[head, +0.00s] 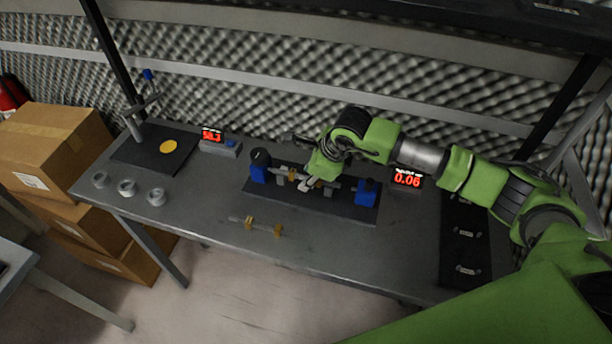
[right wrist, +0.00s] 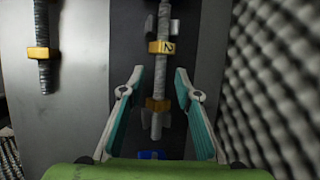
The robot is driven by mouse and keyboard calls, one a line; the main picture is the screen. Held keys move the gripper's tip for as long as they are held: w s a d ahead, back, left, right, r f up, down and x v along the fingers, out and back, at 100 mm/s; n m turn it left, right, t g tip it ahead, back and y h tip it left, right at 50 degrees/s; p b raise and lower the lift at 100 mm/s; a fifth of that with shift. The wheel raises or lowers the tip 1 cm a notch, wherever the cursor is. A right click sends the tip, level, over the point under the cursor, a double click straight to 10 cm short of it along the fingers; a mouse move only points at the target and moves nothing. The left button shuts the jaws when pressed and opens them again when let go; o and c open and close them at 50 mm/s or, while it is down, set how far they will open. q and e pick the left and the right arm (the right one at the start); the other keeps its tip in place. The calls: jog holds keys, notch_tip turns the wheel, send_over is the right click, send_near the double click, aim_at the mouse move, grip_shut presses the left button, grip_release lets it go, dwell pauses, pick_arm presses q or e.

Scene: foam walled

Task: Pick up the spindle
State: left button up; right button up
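One spindle, a grey rod with brass-coloured blocks, is held in a fixture between blue end blocks on a dark plate (head: 330,207); it shows in the right wrist view (right wrist: 160,75). A similar spindle (head: 258,226) lies loose on the bench in front of the plate, and part of it shows at the left of the right wrist view (right wrist: 43,70). My right gripper (head: 308,184) is over the fixture. In the right wrist view its fingers (right wrist: 156,82) are spread, one on each side of the fixture's spindle, with gaps visible on both sides. My left gripper is not in view.
The grey bench (head: 330,250) has clear room along its front. Several grey rings (head: 127,187) and a black mat (head: 140,150) with a yellow disc (head: 168,146) are at the left. A patterned foam wall (head: 250,90) rises behind.

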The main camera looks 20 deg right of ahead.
grip_shut()
jog(key=shift+r, duration=0.1)
